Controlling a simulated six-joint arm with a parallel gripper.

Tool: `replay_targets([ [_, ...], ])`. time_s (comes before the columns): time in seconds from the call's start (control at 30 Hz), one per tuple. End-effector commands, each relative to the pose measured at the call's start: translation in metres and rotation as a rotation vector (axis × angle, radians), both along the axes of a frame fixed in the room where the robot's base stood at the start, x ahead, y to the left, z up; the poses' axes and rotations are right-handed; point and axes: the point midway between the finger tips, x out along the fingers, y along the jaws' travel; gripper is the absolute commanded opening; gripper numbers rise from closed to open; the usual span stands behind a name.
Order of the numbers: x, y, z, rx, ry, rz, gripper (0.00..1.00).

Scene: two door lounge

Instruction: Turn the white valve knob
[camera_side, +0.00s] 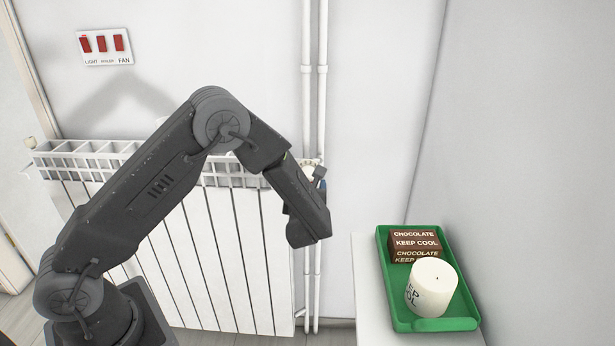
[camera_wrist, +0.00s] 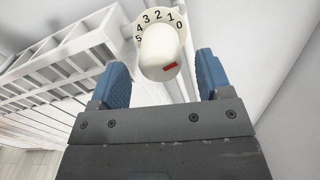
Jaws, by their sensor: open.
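The white valve knob (camera_wrist: 160,50) shows in the wrist view at the top middle, with a red mark on its face and a numbered dial from 0 to 5 around its far side. The red mark is at the knob's lower right. My gripper (camera_wrist: 163,72) is open, with one blue finger on each side of the knob and visible gaps to it. In the side view the knob and dial (camera_side: 308,164) are mostly hidden behind my arm, and only a blue bit of my gripper (camera_side: 320,173) shows.
A white radiator (camera_side: 215,250) stands on the left along the wall. White vertical pipes (camera_side: 314,100) run beside it. A green tray (camera_side: 455,324) with a chocolate box (camera_side: 415,240) and a white candle (camera_side: 433,280) sits on a white surface at the right. Red switches (camera_side: 103,44) are on the wall.

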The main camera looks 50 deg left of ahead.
Motion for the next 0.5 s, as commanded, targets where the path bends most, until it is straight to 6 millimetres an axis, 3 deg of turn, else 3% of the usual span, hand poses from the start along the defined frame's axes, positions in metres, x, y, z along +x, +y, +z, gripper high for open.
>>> replay_targets([
  [0.2, 0.023, 0.024, 0.0, 0.0, 0.0, 0.001, 0.72],
  [0.5, 0.032, 0.032, 0.0, -0.001, 0.001, -0.001, 0.72],
])
